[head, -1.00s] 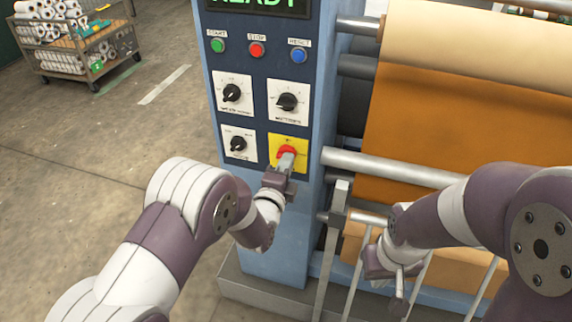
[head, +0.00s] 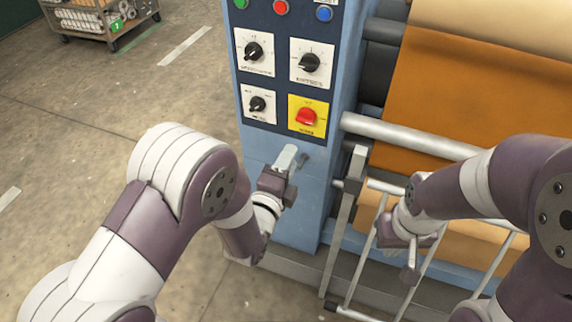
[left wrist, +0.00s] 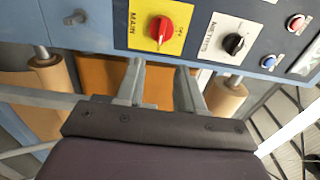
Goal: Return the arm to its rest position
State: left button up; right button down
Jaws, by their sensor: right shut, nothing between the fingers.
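My left gripper (head: 288,158) is in front of the blue press cabinet, below the yellow plate with the red main knob (head: 306,117). In the left wrist view my left gripper (left wrist: 160,85) has its two fingers apart with nothing between them. The red knob also shows there (left wrist: 160,30), beyond the fingertips and apart from them. My right gripper (head: 412,268) is shut and empty, pointing down in front of the metal rail frame at the right.
The control panel (head: 285,83) carries black knobs and buttons above my left gripper. A roller bar (head: 410,136) and orange sheet (head: 440,100) are at the right. A rail frame (head: 345,225) stands beside the cabinet. A cart (head: 100,20) is far left; the floor (head: 70,120) there is open.

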pick_arm(q)
jog(key=shift+s+a, duration=0.2)
jog(key=shift+s, duration=0.4)
